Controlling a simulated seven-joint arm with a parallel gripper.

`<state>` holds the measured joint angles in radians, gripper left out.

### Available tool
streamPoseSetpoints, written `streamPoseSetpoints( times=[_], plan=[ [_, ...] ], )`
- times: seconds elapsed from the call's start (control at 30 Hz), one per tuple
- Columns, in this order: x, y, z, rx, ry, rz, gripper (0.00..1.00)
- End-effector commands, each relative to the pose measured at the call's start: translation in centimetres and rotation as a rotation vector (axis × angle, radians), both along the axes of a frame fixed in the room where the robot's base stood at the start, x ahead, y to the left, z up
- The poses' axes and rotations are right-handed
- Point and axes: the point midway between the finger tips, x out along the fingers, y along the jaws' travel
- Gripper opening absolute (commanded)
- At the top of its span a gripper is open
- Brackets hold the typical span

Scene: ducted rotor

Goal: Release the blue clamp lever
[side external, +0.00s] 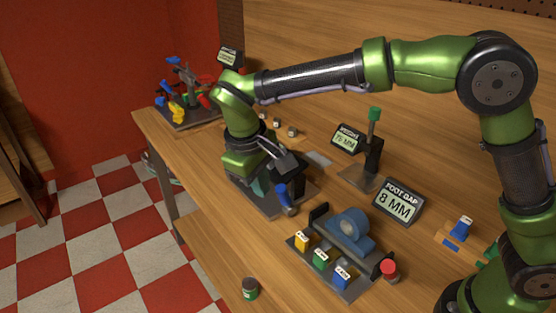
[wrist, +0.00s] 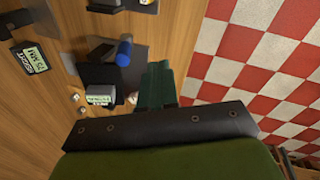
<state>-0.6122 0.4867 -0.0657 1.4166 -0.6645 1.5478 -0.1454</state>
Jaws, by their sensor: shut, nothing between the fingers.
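The blue clamp lever (side external: 286,200) stands at the near right edge of a dark fixture plate (side external: 268,211), below a grey block (side external: 286,162). In the wrist view the lever's rounded blue handle (wrist: 124,53) lies to the left of my fingertips, with a visible space between. My gripper (side external: 262,187) is low over the plate, to the left of the lever in the side view. Its dark green fingers (wrist: 159,66) are together and hold nothing. The arm hides part of the fixture in the side view.
A foot gap display (side external: 397,204) reading 8 MM stands right of the fixture. A post with a green top (side external: 374,115) stands behind. The table's left edge is near.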

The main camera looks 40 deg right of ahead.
Motion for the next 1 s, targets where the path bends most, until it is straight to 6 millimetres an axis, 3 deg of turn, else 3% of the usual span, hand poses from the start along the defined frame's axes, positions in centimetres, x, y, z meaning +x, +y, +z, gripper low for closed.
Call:
streamPoseSetpoints(
  times=[0.03,0.17,0.3,0.47,0.67,0.9,1.0],
  plan=[
    [0.9,1.6,-0.9,-0.054,0.006,0.017,0.00],
    [2.6,3.4,-0.9,-0.152,-0.009,0.008,0.00],
    [3.4,3.3,1.4,-0.186,-0.041,-0.045,0.00],
    [2.9,2.7,0.9,-0.199,-0.016,-0.062,0.00],
    [3.1,1.3,-1.9,-0.200,-0.014,-0.061,0.00],
    [3.5,-0.9,-6.8,-0.198,-0.014,-0.062,0.00],
    [3.8,-2.0,-7.6,-0.195,-0.019,-0.063,0.00]
  ],
)
